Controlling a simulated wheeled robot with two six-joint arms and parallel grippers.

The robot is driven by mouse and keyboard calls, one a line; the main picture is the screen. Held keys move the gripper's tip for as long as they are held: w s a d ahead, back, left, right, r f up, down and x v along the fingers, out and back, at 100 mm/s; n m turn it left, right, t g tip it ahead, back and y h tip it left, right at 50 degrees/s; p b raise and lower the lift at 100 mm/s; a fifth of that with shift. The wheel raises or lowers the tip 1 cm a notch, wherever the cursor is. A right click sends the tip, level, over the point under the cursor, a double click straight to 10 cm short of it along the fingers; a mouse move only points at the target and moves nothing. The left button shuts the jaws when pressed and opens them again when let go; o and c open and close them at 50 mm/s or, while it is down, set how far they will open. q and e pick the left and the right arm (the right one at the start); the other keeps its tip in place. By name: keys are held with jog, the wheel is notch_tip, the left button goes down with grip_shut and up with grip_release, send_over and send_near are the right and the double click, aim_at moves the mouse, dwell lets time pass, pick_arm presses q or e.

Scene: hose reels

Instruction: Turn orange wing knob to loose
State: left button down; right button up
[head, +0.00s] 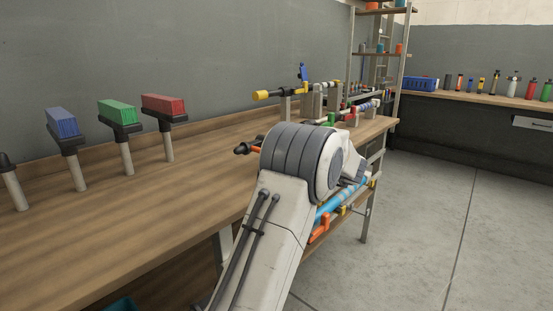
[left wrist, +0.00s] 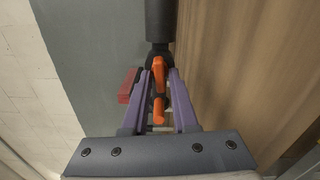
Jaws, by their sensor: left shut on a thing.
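The orange wing knob (left wrist: 159,78) shows in the left wrist view. It sits at the near end of a dark tube (left wrist: 160,22). My left gripper (left wrist: 160,88) has its two purple fingers on either side of the knob and is shut on it. The knob's wings run lengthwise between the fingers. My right gripper is in neither view.
Blue (head: 62,122), green (head: 117,110) and red (head: 163,104) blocks stand on posts along the wooden table (head: 130,228). A yellow-tipped dark bar (head: 285,92) is behind my arm. Blue pipes (head: 345,200) lie to its right. The floor (head: 430,215) at right is clear.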

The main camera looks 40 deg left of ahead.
pick_arm(q)
jog(key=shift+f+n+b, duration=0.15)
jog(key=shift+n+b, duration=0.35)
jog(key=shift+b, duration=0.05)
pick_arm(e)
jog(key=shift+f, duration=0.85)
pick_arm(q)
jog(key=shift+w, duration=0.1)
jog(key=c, duration=0.9)
grip_release()
jog(key=shift+d, duration=0.1)
jog(key=d, duration=0.7)
jog(key=s+d+p, duration=0.1)
jog(key=d, duration=0.2)
jog(key=shift+d, duration=0.2)
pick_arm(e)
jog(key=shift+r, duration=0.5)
